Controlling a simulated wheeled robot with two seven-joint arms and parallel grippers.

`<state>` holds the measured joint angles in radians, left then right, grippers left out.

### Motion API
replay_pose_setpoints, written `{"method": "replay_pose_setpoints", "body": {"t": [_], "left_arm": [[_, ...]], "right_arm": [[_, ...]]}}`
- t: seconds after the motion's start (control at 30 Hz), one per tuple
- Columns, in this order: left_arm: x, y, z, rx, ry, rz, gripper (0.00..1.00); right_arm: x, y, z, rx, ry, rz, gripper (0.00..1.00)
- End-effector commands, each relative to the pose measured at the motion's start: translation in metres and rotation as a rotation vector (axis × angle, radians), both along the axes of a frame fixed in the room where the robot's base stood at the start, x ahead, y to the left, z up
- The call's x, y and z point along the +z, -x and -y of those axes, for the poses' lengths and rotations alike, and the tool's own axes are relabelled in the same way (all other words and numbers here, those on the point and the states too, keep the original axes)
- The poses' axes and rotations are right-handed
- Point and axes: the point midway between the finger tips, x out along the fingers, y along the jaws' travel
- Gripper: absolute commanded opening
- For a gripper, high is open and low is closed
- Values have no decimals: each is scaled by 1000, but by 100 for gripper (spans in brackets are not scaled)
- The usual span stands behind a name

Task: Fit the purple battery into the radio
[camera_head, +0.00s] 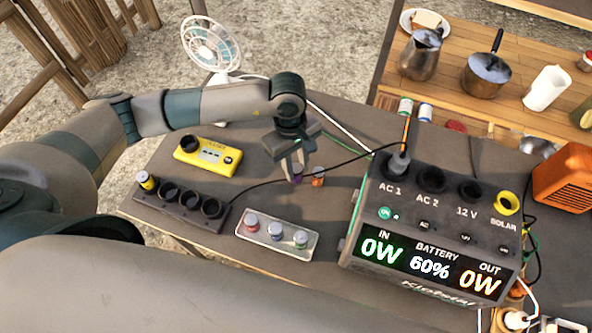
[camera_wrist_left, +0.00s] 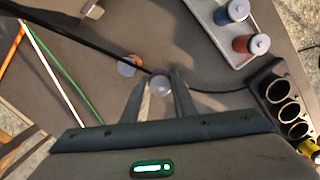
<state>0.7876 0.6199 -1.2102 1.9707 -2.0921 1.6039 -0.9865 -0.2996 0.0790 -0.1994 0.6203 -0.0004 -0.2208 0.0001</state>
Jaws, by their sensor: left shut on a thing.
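The purple battery (camera_head: 297,179) is upright between the fingertips of my left gripper (camera_head: 296,170), which is shut on it. It also shows between the fingers in the left wrist view (camera_wrist_left: 160,84). I cannot tell whether it touches the table. The yellow radio (camera_head: 219,157) lies on the table to the left of the gripper, with a dark round opening (camera_head: 190,143) at its left end. My right gripper is not in view.
An orange battery (camera_head: 318,176) stands just right of the purple one. A clear tray (camera_head: 271,252) holds several batteries, and a dark charger (camera_head: 182,221) holds a yellow battery (camera_head: 146,181). The power station (camera_head: 352,239) stands right. A black cable (camera_head: 338,165) crosses near the gripper.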

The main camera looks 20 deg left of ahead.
Motion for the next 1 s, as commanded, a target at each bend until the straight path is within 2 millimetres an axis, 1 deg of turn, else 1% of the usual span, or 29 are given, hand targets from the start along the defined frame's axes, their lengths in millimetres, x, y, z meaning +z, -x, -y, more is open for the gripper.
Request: {"method": "replay_pose_setpoints", "body": {"t": [0.03, 0.1, 0.2, 0.27, 0.53, 0.7, 0.73, 0.77, 0.8, 1.0], "left_arm": [[-4, 1, 0, 2, -2, -4, 0], [-12, 1, 0, 1, -1, -5, 0], [-24, 1, 0, 3, -1, -3, 0], [-28, 1, 0, 2, -1, -1, 0], [-30, 0, 0, 0, -1, 1, 0], [-34, 0, 0, 1, -1, 0, 0], [-33, 0, 0, 1, -1, 0, 27], [-33, 1, 0, 1, -1, -1, 34], [-32, 1, 0, 1, -1, -1, 44], [-32, 1, 0, 1, -1, 0, 44]], "right_arm": [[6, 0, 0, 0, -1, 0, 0], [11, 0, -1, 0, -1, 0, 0], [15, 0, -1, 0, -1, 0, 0], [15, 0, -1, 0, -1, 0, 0], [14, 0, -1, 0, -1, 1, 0], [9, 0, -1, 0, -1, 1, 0], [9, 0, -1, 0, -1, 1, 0], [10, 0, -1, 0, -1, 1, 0], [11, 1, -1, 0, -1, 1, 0], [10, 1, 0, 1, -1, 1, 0]]}}
